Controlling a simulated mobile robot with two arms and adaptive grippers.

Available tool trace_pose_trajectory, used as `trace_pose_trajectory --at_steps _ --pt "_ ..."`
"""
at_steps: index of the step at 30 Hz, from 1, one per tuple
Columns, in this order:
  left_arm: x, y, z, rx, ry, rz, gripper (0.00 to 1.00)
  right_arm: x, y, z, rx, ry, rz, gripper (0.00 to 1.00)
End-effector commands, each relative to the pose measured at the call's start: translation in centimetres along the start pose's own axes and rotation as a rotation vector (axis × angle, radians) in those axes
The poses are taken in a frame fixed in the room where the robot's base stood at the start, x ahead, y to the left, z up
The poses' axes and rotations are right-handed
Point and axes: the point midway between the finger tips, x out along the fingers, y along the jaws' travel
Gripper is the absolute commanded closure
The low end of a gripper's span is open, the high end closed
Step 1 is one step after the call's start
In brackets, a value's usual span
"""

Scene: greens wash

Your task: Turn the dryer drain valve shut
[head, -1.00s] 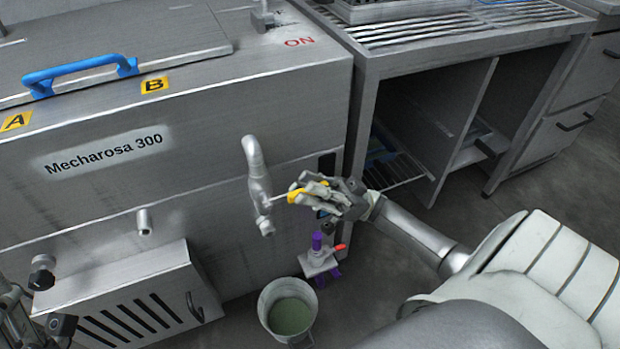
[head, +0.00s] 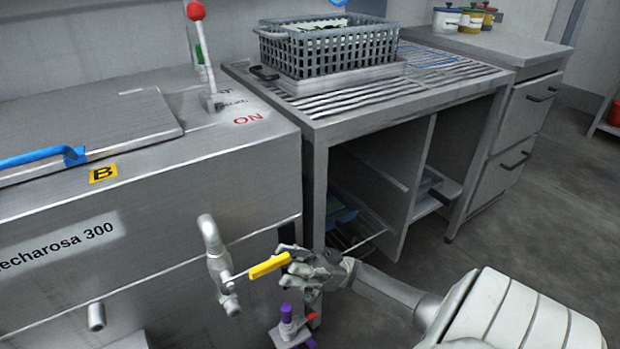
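The drain valve (head: 222,275) is a grey bent pipe on the front of the steel machine. Its yellow handle (head: 268,266) sticks out to the right on a thin stem, tilted slightly up toward its right end. My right gripper (head: 288,265) is at the right end of this handle, with its fingers around or just beside the tip. Most of the yellow handle shows clear of the fingers. I cannot tell whether the fingers press on it. My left gripper is out of view.
The steel machine (head: 150,190) fills the left side. A red-knobbed lever (head: 200,45) stands on top. A slatted steel table (head: 400,100) holds a grey crate (head: 330,48). A purple and red fixture (head: 288,325) is below my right gripper. Open floor (head: 540,200) lies at the right.

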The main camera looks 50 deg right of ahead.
Motion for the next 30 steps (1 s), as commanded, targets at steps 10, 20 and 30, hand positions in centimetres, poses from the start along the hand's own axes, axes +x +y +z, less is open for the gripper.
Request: trace_pose_trajectory --at_steps 10,20,30 --pt "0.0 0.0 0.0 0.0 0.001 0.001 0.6 -4.7 0.1 0.0 0.0 -0.001 0.003 0.66" --pt "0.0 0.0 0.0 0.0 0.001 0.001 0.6 -6.6 0.0 0.1 0.004 0.001 -0.002 0.66" --pt "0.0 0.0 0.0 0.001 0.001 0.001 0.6 -7.2 0.0 0.0 0.0 0.0 0.001 0.66"
